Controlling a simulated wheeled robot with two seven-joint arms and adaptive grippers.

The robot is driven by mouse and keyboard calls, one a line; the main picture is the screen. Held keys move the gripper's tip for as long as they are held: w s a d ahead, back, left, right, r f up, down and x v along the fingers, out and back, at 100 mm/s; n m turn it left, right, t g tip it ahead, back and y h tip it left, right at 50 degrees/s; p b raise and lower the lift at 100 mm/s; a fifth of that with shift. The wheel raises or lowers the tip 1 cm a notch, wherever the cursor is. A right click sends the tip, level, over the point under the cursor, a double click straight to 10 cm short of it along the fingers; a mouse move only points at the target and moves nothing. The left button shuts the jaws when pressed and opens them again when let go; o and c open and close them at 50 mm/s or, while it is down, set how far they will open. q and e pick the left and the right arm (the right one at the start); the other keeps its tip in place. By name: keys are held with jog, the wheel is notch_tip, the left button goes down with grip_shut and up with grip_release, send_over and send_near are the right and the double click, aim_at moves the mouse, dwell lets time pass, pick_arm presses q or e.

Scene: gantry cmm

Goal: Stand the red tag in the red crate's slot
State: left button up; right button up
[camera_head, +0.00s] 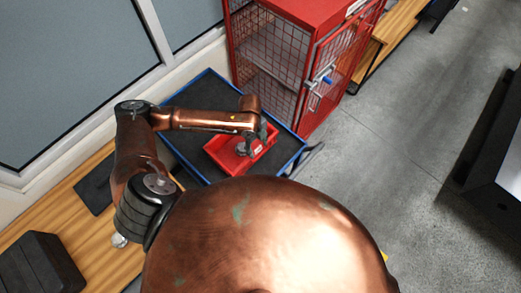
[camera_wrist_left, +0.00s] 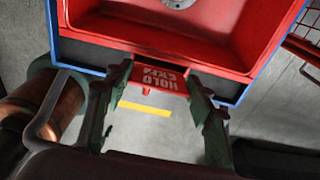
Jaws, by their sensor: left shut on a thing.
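The red crate (camera_head: 222,153) lies on a blue-rimmed dark cart top; its inside and near rim fill the top of the left wrist view (camera_wrist_left: 200,40). My left gripper (camera_head: 262,130) is over the crate's right side in the head view. In the left wrist view my left gripper (camera_wrist_left: 160,82) is shut on the red tag (camera_wrist_left: 158,77), which has white lettering, upside down in this view. The tag is at the crate's near edge in the picture; I cannot tell whether it touches the crate. The slot cannot be made out. My right gripper is out of view.
A grey round part (camera_head: 242,149) is in the crate. The blue-rimmed cart (camera_head: 188,172) stands beside a red mesh cabinet (camera_head: 275,62) and a wooden bench (camera_head: 90,230) with a black case (camera_head: 40,265).

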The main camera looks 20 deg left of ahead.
aim_at(258, 147)
pick_arm(q)
jog(key=shift+a+f+b, duration=0.1)
jog(key=shift+f+b, duration=0.3)
jog(key=shift+f, duration=0.85)
jog(key=shift+f+p, duration=0.2)
jog(key=shift+p, duration=0.1)
jog(key=o, duration=0.9)
jog(key=shift+o, duration=0.8)
jog(key=shift+r, duration=0.1)
jog(key=shift+r+p, duration=3.45)
jog(key=shift+p, duration=0.4)
